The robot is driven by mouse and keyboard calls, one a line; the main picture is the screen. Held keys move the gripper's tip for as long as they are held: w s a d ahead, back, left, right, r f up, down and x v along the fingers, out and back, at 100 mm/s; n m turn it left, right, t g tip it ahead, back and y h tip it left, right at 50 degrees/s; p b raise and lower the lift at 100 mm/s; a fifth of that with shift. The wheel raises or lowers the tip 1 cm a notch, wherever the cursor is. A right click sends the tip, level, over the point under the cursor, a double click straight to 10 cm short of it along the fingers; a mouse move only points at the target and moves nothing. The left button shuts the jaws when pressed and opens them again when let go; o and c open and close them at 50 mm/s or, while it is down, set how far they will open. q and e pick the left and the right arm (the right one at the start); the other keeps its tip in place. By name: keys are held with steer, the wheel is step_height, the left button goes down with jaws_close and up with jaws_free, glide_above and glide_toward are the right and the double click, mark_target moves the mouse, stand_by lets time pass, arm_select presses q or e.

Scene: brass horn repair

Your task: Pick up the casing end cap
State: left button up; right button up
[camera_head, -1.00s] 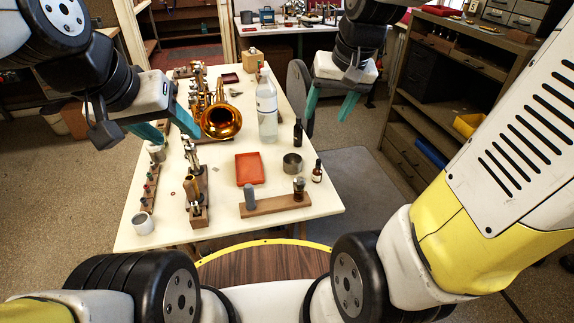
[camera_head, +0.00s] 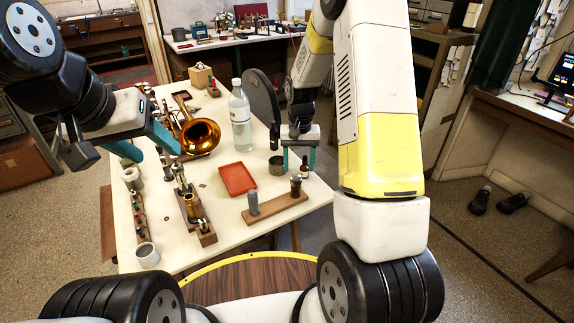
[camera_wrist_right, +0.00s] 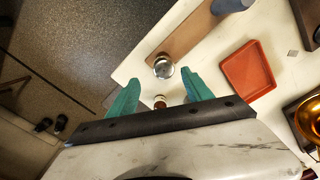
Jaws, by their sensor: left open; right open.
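A wooden strip (camera_head: 275,208) at the front right of the table holds a grey cylinder (camera_head: 253,203) and a small dark brown piece with a shiny top (camera_head: 296,186). The shiny top also shows as a round silver disc in the right wrist view (camera_wrist_right: 163,67); I cannot tell for sure that it is the casing end cap. My right gripper (camera_head: 299,160) is open and empty, above the table's right edge, beyond that piece. In the wrist view the disc lies just ahead of its fingers (camera_wrist_right: 160,93). My left gripper (camera_head: 147,147) is open and empty over the table's left side, by the brass horn.
A small bottle (camera_head: 305,169) stands below my right fingers, with a metal cup (camera_head: 277,166) beside it.

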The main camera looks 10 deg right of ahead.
mark_target(296, 177)
steer(key=f, duration=0.5)
steer(key=shift+a, duration=0.35)
jaws_close()
